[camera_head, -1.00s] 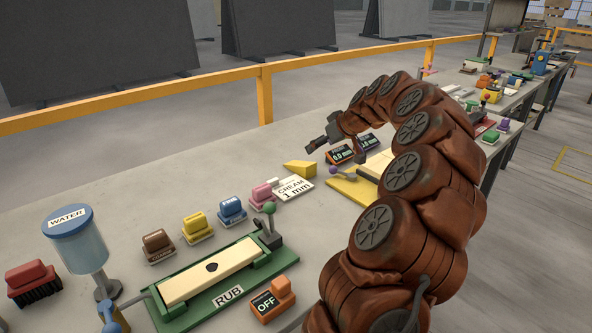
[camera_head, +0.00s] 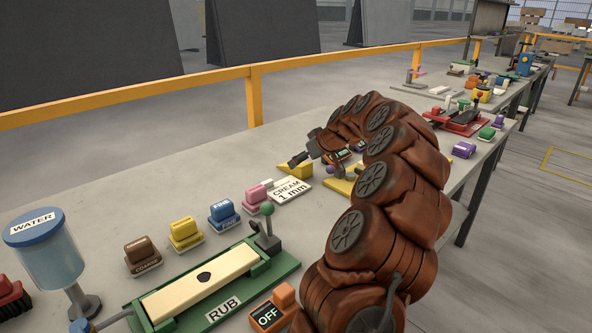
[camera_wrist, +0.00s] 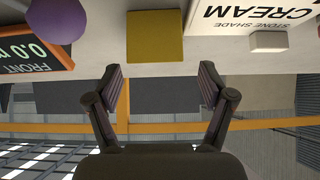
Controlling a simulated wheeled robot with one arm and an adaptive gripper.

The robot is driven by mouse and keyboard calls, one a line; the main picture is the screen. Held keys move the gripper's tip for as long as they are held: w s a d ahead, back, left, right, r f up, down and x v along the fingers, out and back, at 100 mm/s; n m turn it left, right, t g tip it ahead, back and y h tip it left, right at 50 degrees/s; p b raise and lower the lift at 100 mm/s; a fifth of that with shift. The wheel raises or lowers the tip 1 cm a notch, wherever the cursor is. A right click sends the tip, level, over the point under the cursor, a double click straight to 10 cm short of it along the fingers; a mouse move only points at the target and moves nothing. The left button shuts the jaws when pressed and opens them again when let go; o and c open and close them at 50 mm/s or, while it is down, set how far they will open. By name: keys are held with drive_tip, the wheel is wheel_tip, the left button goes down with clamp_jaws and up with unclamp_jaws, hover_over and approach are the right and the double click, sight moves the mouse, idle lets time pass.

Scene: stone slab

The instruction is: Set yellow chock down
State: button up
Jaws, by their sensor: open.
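The yellow chock (camera_head: 301,171) is a wedge resting on the stone slab bench, behind the CREAM 1 mm card. In the wrist view it is a yellow block (camera_wrist: 155,37) just beyond my fingertips, roughly centred between them. My gripper (camera_wrist: 157,82) is open, with nothing between its fingers. In the head view my gripper (camera_head: 294,162) is beside the chock and overlaps its upper left edge. Whether a finger touches the chock is not clear there; in the wrist view they look apart.
The CREAM card (camera_head: 290,191) lies close to the chock, with a white piece on it. A purple ball knob (camera_wrist: 57,18) and a FRONT display (camera_wrist: 33,48) are on the other side. A green RUB fixture (camera_head: 213,287) and coloured blocks stand nearer. Open bench lies behind them.

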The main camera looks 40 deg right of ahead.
drive_tip(key=x, duration=0.5)
drive_tip(key=shift+s+d+f, duration=0.1)
drive_tip(key=shift+s+d, duration=0.05)
drive_tip(key=shift+d, duration=0.05)
drive_tip(key=c, duration=1.4)
drive_tip(key=shift+r, duration=1.9)
drive_tip(key=shift+s+a, duration=0.5)
drive_tip(key=shift+s, duration=0.35)
drive_tip(key=s+a, duration=0.2)
drive_tip(key=s, duration=0.2)
drive_tip(key=s+a+r+b, duration=0.1)
drive_tip(key=s+a, duration=0.1)
drive_tip(key=s, duration=0.1)
drive_tip(key=s+a, duration=0.2)
drive_tip(key=s, duration=0.2)
drive_tip(key=shift+s+a+r, duration=0.15)
drive_tip(key=shift+s+a, duration=0.15)
drive_tip(key=shift+a, duration=0.05)
drive_tip(key=shift+s+a, duration=0.2)
drive_tip(key=shift+s, duration=0.05)
